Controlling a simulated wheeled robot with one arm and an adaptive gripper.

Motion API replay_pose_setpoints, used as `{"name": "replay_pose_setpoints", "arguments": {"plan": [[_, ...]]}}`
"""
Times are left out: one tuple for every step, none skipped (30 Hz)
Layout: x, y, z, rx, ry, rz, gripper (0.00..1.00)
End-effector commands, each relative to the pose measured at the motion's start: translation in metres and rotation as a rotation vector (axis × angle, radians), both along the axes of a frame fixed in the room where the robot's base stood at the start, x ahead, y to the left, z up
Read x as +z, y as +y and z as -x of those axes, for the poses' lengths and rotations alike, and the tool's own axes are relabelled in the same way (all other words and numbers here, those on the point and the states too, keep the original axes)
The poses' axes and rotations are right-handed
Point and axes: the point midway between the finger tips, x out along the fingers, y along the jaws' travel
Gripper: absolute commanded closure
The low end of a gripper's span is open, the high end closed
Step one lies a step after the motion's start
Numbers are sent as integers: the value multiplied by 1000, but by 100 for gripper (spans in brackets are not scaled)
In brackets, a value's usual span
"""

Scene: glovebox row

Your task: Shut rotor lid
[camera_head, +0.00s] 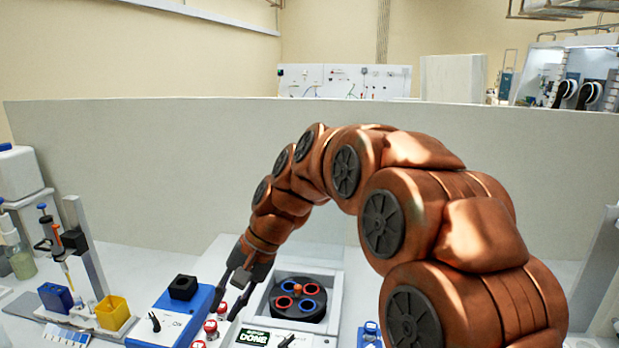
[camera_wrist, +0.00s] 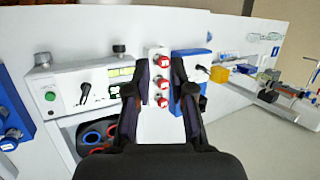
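The centrifuge's round dark rotor (camera_head: 298,299), with red and blue rings and an orange centre, sits uncovered in its well in the head view. A pale, see-through upright panel (camera_head: 325,250), probably the raised lid, stands behind the well, partly hidden by my arm. The front display (camera_head: 253,338) reads DONE. In the wrist view the rotor (camera_wrist: 95,138) is partly hidden by my gripper. My gripper (camera_head: 231,298) is open and empty, to the left of the rotor. In the wrist view its fingers (camera_wrist: 161,85) are apart over a white strip with red-capped vials.
Red-capped vials (camera_head: 210,327) stand between the centrifuge and a blue-and-white device (camera_head: 172,315). A yellow box (camera_head: 112,312) and a pipette stand are at left. A blue-capped item (camera_head: 370,330) is right of the centrifuge. A grey partition (camera_head: 130,160) runs behind.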

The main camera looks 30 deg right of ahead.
Motion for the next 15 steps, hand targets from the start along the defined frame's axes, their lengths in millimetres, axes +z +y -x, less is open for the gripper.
{"name": "replay_pose_setpoints", "arguments": {"plan": [[6,-7,-21,-45,-3,-36,77],[11,-10,-33,-72,-8,-59,77],[15,-16,-48,-108,-9,-89,77],[19,-20,-59,-135,-11,-112,77],[23,-25,-71,-161,-16,-134,77],[27,-32,-85,-197,-18,-163,77],[30,-38,-96,-224,-21,-186,77],[34,-45,-107,-248,-25,-207,77],[39,-54,-120,-284,-29,-236,77],[42,-61,-130,-310,-32,-259,77],[44,-69,-141,-337,-36,-280,77],[49,-80,-153,-370,-43,-309,77],[51,-89,-162,-396,-45,-331,77],[53,-98,-172,-421,-50,-350,77],[57,-111,-184,-455,-57,-378,77]]}}
